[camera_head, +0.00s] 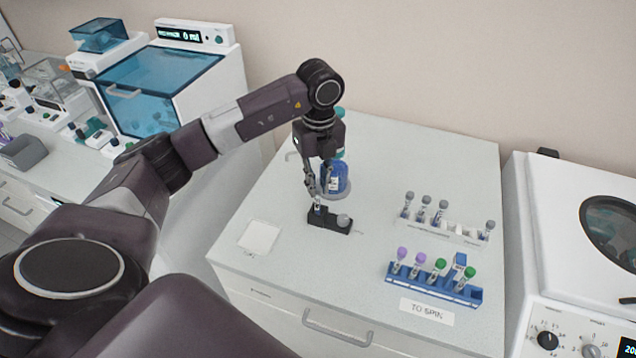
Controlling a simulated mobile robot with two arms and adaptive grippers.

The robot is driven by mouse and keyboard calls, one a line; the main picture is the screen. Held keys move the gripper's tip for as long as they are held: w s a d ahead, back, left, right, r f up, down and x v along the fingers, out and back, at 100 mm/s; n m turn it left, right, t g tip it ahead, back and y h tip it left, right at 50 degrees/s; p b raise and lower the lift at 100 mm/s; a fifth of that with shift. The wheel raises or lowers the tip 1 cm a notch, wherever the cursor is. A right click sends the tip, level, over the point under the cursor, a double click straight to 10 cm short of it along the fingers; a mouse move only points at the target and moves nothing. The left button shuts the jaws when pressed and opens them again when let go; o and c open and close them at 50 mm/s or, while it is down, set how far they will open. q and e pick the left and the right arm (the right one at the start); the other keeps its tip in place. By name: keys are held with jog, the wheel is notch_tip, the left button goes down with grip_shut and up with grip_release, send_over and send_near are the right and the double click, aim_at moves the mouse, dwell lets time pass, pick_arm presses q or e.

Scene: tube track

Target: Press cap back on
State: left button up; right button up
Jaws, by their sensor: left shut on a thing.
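A small black block (320,221) stands on the bench top, with a rounded grey piece (344,220) on its right side. A small tube (318,208) stands upright in the block's left side. My left gripper (318,193) points down right above this tube, its fingers shut on what seems to be the cap. The fingers hide the cap, so I cannot tell whether it touches the tube. My right gripper is not in view.
A blue container (336,178) stands close behind my left gripper. A white rack (440,233) with grey-capped tubes and a blue rack (432,284) with purple- and green-capped tubes stand to the right. A white pad (259,238) lies left. The bench's front middle is clear.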

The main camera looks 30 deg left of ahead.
pick_arm(q)
jog(key=shift+f, duration=0.3)
dwell(0.4)
jog(key=o, duration=0.7)
jog(key=shift+o, duration=0.2)
jog(key=shift+r, duration=0.15)
notch_tip(320, 180, up, 12)
dwell(1.0)
